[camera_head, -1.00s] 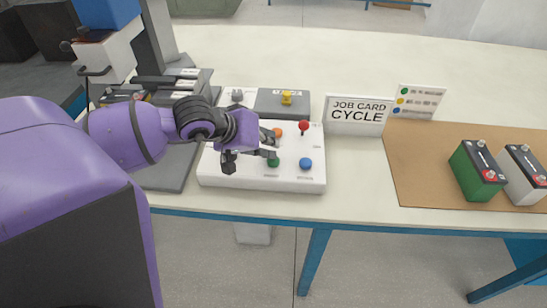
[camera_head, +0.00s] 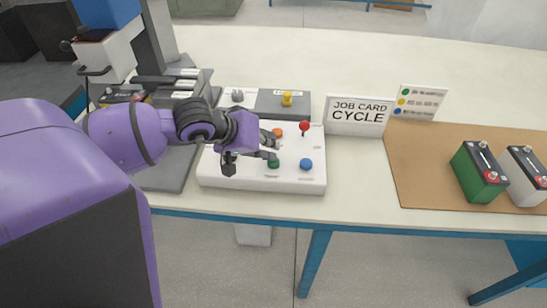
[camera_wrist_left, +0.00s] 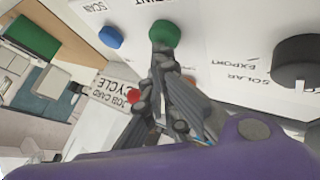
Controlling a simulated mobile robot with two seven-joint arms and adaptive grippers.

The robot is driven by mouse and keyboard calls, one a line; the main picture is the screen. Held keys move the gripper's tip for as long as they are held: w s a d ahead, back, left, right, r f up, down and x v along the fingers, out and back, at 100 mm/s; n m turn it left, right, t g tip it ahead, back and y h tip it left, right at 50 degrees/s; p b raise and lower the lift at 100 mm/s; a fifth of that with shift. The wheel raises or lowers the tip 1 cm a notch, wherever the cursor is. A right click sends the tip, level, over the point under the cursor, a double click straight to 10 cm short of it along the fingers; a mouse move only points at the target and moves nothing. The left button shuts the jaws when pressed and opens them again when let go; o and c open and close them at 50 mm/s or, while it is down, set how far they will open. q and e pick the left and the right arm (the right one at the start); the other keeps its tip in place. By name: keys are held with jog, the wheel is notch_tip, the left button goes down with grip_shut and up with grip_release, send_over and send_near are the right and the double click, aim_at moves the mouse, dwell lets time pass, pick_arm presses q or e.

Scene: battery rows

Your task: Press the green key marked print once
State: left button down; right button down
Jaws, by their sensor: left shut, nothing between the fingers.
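The green key (camera_head: 273,163) is a round button on the front part of a white control box (camera_head: 240,178). The green key also shows in the left wrist view (camera_wrist_left: 165,34), with part of a printed word beside it. My left gripper (camera_head: 272,155) is shut and empty, its fingertips right at the green key and partly over it. In the left wrist view the fingertips overlap the key's lower edge; I cannot tell whether they touch or press it. My right gripper is not in view.
A yellow knob (camera_head: 287,98) is behind. A job card sign (camera_head: 357,115) and batteries (camera_head: 478,171) stand to the right.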

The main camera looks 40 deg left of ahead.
pick_arm(q)
jog(key=shift+r+p, duration=0.3)
jog(key=shift+r, duration=0.55)
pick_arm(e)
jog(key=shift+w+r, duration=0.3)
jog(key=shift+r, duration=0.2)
